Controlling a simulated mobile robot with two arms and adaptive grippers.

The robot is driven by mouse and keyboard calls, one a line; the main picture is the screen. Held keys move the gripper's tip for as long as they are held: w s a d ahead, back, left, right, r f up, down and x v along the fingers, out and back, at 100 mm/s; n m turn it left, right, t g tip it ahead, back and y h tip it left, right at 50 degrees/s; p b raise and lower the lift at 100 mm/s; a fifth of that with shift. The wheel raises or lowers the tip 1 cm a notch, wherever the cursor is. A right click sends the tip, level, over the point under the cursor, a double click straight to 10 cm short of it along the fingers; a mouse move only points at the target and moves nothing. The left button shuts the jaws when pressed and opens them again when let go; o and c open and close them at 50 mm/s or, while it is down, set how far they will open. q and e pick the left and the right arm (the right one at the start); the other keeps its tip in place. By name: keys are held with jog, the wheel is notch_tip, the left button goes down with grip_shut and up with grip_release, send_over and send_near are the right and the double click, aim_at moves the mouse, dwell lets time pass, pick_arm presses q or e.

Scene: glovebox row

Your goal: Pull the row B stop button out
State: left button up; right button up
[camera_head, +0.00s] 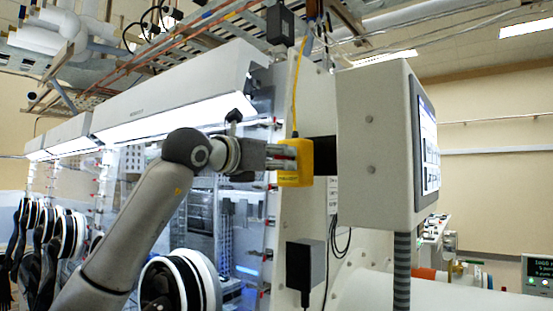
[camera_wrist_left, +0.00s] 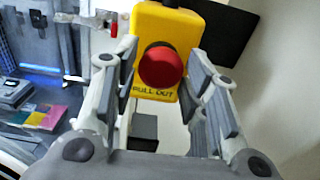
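The row B stop button is a yellow box (camera_head: 296,164) on the end panel of the glovebox row, with a yellow cable running up from it. In the left wrist view the yellow box (camera_wrist_left: 168,22) carries a round red button (camera_wrist_left: 161,67) with "PULL OUT" printed below it. My left gripper (camera_head: 285,158) is right in front of the box, covering the button in the head view. In the left wrist view my left gripper (camera_wrist_left: 164,82) is open, with a finger on each side of the red button and gaps between. My right gripper is not in view.
A grey cabinet with a screen (camera_head: 376,140) stands out just right of the box. A dark box (camera_head: 305,267) is mounted below. Glove ports (camera_head: 180,285) line the glovebox front at left. A dark panel (camera_wrist_left: 222,32) shows behind the yellow box.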

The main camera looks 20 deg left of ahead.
pick_arm(q)
grip_shut()
jog(key=shift+s+a+b, duration=0.2)
jog(key=shift+s+b, duration=0.45)
jog(key=shift+b, duration=0.05)
jog(key=shift+o, duration=1.1)
grip_release()
jog(key=o, duration=0.3)
jog(key=shift+s+a, duration=0.15)
jog(key=shift+s, duration=0.2)
